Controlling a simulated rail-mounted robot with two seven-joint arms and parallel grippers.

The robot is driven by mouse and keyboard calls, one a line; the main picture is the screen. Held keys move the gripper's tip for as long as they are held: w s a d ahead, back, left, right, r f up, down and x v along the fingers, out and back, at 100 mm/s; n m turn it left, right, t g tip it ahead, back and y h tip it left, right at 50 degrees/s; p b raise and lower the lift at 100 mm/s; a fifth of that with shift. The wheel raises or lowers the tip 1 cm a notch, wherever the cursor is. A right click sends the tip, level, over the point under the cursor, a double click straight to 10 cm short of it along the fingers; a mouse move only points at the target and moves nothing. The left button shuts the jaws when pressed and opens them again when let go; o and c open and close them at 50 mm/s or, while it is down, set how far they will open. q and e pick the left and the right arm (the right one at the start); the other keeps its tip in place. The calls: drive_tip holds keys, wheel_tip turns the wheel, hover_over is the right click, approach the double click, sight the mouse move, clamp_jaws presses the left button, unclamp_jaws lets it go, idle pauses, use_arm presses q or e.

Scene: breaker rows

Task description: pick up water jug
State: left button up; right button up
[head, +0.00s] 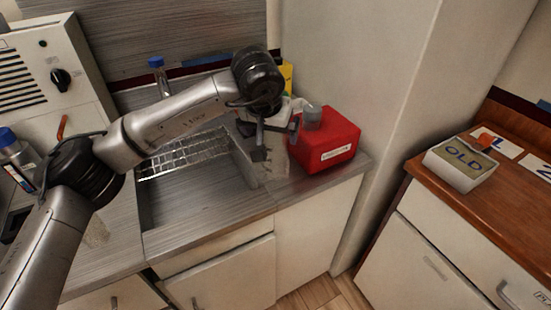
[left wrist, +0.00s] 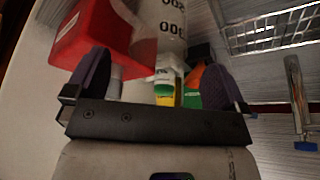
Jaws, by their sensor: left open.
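A clear plastic jug with dark graduation marks (left wrist: 168,28) shows in the left wrist view, ahead of and between my fingers. In the head view a clear, greyish vessel (head: 312,118), seemingly the same jug, shows beside my gripper and overlaps the red box. My left gripper (head: 277,138) is open over the counter at the sink's right end. Its two dark-padded fingers are spread in the left wrist view (left wrist: 156,85), with nothing clamped between them. The jug's lower part is partly hidden, and I cannot tell whether a finger touches it. My right gripper is not in view.
A red box (head: 338,142) stands close to my gripper, against the wall side. A wire rack (head: 185,157) lies in the sink (head: 200,205). A box marked OLD (head: 463,162) is on the wooden counter at right.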

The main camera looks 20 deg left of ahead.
sight(274, 141)
use_arm(q)
drive_tip(key=x, duration=0.5)
drive_tip(key=c, duration=1.2)
drive_tip(key=shift+r, duration=0.1)
